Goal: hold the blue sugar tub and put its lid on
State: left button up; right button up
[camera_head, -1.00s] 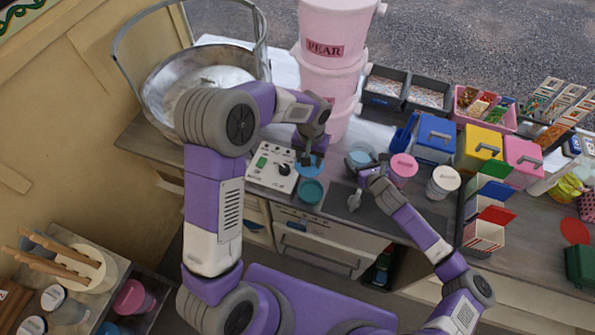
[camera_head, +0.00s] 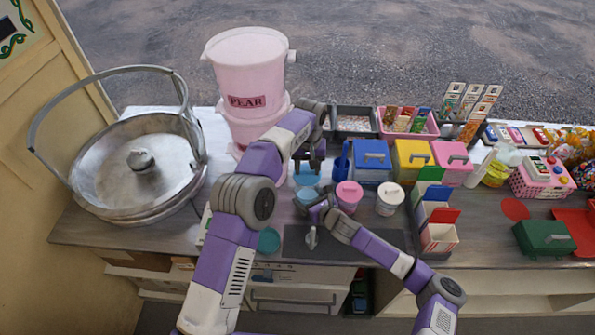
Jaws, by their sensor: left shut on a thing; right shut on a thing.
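My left gripper (camera_head: 309,166) is shut on the light blue lid (camera_head: 304,179). The lid is held flat, in line with the blue sugar tub (camera_head: 303,194) and just behind or above it in the picture. Whether lid and tub touch cannot be told. My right gripper (camera_head: 317,204) is shut on the blue tub at its near right side and hides part of it. The tub looks upright, and its rim shows only in part.
A pink tub (camera_head: 348,196) and a white tub (camera_head: 390,199) stand close to the right. A teal round container (camera_head: 269,241) is at the front left. A pink PEAR drum (camera_head: 247,75) and a big metal pan (camera_head: 135,170) stand left. Lidded boxes (camera_head: 371,161) line the back.

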aim_at(308, 175)
pick_arm(q)
jog(key=shift+d+f, duration=0.1)
jog(key=shift+f, duration=3)
jog(key=shift+f, duration=0.15)
jog(key=o, duration=1.5)
jog(key=shift+c, duration=0.2)
jog(key=shift+r, duration=3)
jog(key=shift+c, duration=0.5)
grip_shut()
